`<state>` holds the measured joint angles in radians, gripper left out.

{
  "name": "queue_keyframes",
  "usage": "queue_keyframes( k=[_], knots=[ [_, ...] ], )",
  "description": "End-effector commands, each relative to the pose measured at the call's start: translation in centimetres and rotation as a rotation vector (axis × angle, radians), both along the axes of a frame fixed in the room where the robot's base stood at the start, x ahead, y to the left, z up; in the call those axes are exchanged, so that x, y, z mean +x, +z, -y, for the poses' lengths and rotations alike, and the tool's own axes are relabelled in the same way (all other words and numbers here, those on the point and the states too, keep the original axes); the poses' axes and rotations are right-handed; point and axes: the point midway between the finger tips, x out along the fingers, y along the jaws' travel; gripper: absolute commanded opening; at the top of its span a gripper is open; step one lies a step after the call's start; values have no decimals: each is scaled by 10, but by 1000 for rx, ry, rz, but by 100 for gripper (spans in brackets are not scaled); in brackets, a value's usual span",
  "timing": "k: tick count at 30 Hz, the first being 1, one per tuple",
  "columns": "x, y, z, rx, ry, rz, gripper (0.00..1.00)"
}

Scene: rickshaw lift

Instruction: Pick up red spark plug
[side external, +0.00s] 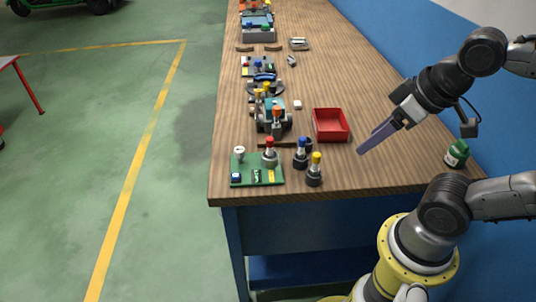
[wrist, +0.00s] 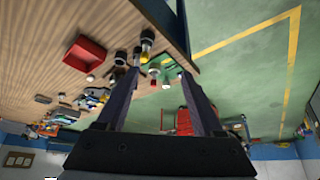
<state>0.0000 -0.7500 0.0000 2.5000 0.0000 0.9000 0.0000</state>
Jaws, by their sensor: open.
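The red spark plug (side external: 269,150), with a red top on a grey and dark body, stands upright on the green board (side external: 243,166) near the table's front left. In the wrist view a small red-topped piece (wrist: 154,72), apparently this plug, shows between my fingers. My gripper (side external: 362,149) is open and empty, raised above the table to the right of the plug and well apart from it. Its two long fingers also show in the wrist view (wrist: 153,62). A blue-topped plug (side external: 301,154) and a yellow-topped plug (side external: 314,170) stand just right of the board.
A red open tray (side external: 331,138) lies behind the plugs, between them and my gripper. A small vehicle model (side external: 272,118) stands behind the board. More parts line the table's far end. The wood right of the tray looks clear.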

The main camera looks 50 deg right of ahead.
Motion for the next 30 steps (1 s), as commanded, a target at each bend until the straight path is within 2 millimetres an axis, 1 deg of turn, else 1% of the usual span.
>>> queue_keyframes(
  k=[12,14,22,26,28,30],
  knots=[
    [0,0,0,0,0,0,69],
    [0,0,0,0,0,0,62],
    [0,0,0,-7,12,0,62],
    [-2,-1,0,-61,116,-11,62],
    [1,9,0,-120,225,-1,62],
    [9,24,0,-194,360,5,62]
  ],
)
